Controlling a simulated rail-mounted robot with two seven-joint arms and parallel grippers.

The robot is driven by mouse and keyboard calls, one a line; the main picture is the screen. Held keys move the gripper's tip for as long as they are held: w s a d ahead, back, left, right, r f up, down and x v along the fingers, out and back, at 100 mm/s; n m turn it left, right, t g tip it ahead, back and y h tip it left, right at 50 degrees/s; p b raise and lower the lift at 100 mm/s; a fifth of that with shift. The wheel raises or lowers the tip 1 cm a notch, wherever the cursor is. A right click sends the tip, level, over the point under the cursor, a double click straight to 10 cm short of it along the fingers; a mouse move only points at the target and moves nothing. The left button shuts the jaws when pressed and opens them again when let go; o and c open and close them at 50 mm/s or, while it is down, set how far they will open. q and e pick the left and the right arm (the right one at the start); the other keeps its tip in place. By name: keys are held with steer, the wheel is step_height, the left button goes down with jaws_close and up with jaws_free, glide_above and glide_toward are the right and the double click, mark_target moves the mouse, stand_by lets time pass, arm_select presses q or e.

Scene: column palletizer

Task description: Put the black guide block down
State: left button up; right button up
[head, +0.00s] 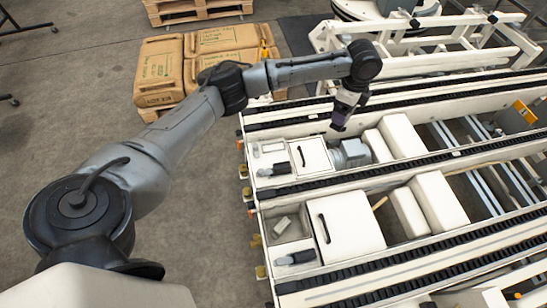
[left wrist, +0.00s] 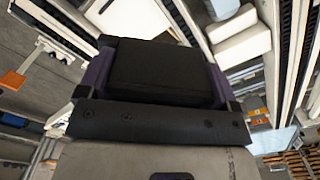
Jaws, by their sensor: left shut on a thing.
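My left gripper (head: 341,118) hangs from the arm that comes in from the left, above the white conveyor frame. It is shut on the black guide block (left wrist: 165,78), which fills the space between its purple fingers in the left wrist view. In the head view the block is too small and dark to tell apart from the fingertips. It looks held in the air over the machine; I cannot tell its exact height. My right gripper is not in view.
Below the gripper are a grey motor (head: 352,153), a white lidded box (head: 311,156) and white housings (head: 402,135) between black chain rails. A larger white box (head: 345,226) stands nearer. Brown sacks (head: 159,72) lie on a pallet at the upper left. Concrete floor at left is mostly clear.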

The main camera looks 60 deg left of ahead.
arm_select(q)
steer(key=a+f+m+b, duration=0.1)
steer(key=a+f+b, duration=0.2)
steer(key=f, duration=0.3)
steer(key=w+a+f+m+b, duration=0.1)
steer(key=a+f+m+b, duration=0.1)
steer(key=f+b, duration=0.25)
steer(key=a+f+m+b, duration=0.1)
steer(key=a+f+b, duration=0.2)
steer(key=f, duration=0.4)
steer(key=m+b, duration=0.4)
steer(key=b, duration=1.3)
glide_toward(275, 147)
steer(key=shift+w+d+f, duration=0.35)
steer(key=shift+d+f, duration=0.35)
steer(key=shift+s+a+f, duration=0.25)
steer(key=shift+a+f, duration=0.05)
steer(key=shift+a, duration=0.35)
step_height(275, 147, down, 4)
steer(key=b, duration=0.3)
steer(key=shift+f+b, duration=0.1)
steer(key=shift+b, duration=0.25)
